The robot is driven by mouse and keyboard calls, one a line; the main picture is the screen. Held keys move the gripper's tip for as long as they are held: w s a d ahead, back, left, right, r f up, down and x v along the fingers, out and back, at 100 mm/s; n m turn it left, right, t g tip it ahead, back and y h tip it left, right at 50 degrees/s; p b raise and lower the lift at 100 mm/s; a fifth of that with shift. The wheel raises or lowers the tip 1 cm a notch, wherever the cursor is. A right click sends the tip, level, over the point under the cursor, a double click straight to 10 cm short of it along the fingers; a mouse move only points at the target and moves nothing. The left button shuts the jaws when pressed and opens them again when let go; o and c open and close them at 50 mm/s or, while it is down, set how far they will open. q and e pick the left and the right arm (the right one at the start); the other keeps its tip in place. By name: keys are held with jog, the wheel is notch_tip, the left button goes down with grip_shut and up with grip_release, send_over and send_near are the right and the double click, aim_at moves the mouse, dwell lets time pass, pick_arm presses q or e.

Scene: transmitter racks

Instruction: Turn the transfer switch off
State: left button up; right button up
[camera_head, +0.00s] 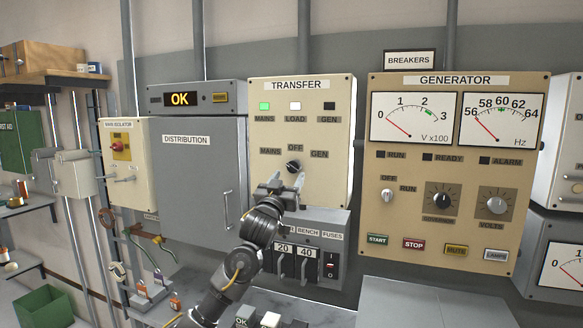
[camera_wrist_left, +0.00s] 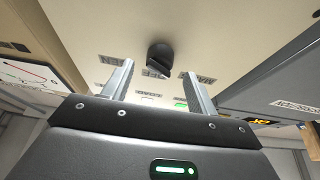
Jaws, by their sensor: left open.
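The transfer switch (camera_head: 293,166) is a black rotary knob on the cream TRANSFER panel (camera_head: 325,180), with MAINS, OFF and GEN labels around it. The green lamp over MAINS is lit, the LOAD lamp is white and the GEN lamp is dark. My left gripper (camera_head: 287,182) is open just below the knob, its fingers pointing up at the panel. In the left wrist view the knob (camera_wrist_left: 160,56) shows ahead, between and beyond the fingertips (camera_wrist_left: 158,72), with no contact visible. Which label the knob points at is hard to tell. My right gripper is not in view.
The GENERATOR panel (camera_head: 456,160) with gauges and knobs is on the right. The grey DISTRIBUTION cabinet (camera_head: 195,185) is on the left. A fuse box (camera_head: 310,255) with levers sits below the TRANSFER panel, close to my left arm.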

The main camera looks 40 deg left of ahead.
aim_at(292, 169)
pick_arm(q)
jog(key=shift+p+x, duration=0.5)
jog(key=shift+x, duration=1.25)
jog(key=shift+f, duration=0.1)
jog(key=c, duration=1)
